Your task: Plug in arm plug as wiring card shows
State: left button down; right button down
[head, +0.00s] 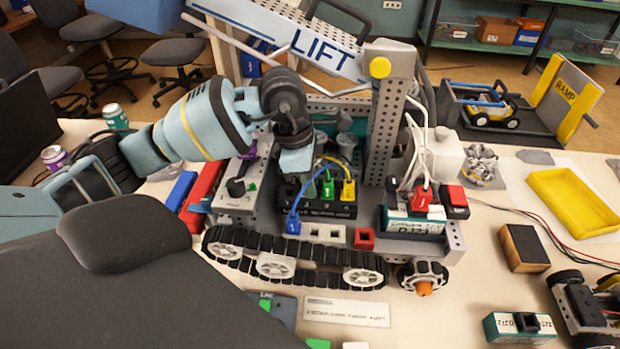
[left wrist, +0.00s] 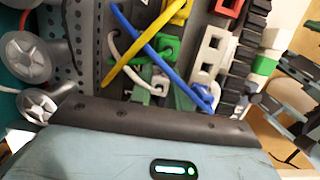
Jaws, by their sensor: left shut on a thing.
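My left gripper (head: 296,163) points down over the black port block (head: 325,210) on the tracked robot. In the left wrist view its teal fingertips (left wrist: 163,94) are shut on a small white plug (left wrist: 160,80) with a white cable. I cannot tell whether that plug touches a socket. A green plug (head: 328,189) and a yellow plug (head: 348,190) stand in the block. My right gripper is not in view.
The LIFT mast (head: 388,130) rises right of my gripper. A red plug (head: 421,198) with white cables sits on a battery pack (head: 415,223). A yellow tray (head: 572,203), a brown block (head: 523,248) and a wheeled chassis (head: 585,308) stand to the right.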

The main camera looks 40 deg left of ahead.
pick_arm(q)
jog(key=shift+f, duration=0.15)
jog(key=c, duration=1.2)
grip_release()
jog(key=shift+c, duration=0.2)
jog(key=shift+w+d+p+v, duration=0.1)
jog(key=shift+d+p+v, duration=0.1)
jog(key=shift+p+v, duration=0.6)
jog(key=shift+w+d+p+v, duration=0.15)
jog(key=shift+d+p+v, duration=0.1)
jog(key=shift+v, duration=0.95)
jog(key=shift+w+d+p+v, duration=0.1)
jog(key=shift+p+v, duration=0.45)
jog(key=shift+v, duration=0.45)
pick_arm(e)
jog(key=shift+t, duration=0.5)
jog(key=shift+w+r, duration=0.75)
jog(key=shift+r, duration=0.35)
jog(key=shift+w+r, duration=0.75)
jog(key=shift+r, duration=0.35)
